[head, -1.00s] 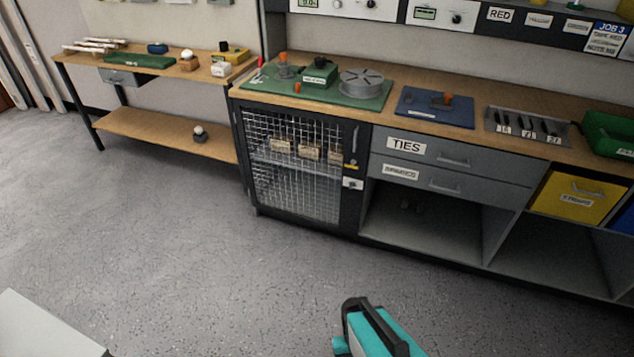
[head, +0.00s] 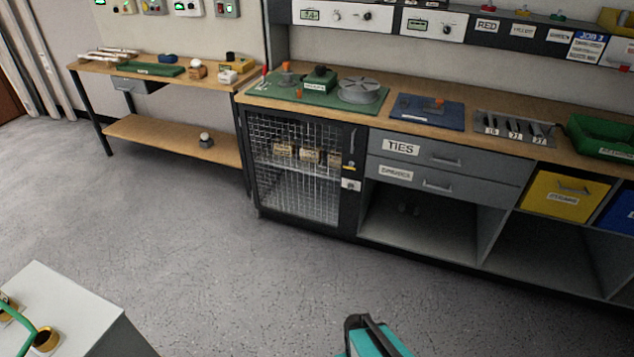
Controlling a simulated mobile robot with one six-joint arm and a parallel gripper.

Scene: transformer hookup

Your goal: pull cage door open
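The cage door (head: 296,170) is a wire-mesh panel in a dark frame, at the left end of the long bench. It looks shut, flush with the cabinet front. A vertical handle (head: 352,140) is on its right side, with a small yellow label below it. A white latch piece (head: 350,185) sits lower on the right edge. Several tan boxes (head: 309,156) show behind the mesh on an inner shelf. A teal and black part of my arm shows at the bottom centre, far in front of the door. My gripper's fingers are not visible.
Grey drawers (head: 448,170) and open bays are right of the cage. A yellow bin (head: 565,195) is further right. A wooden side table (head: 170,137) stands to the left. A grey block (head: 75,300) fills the lower left. The floor before the cage is clear.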

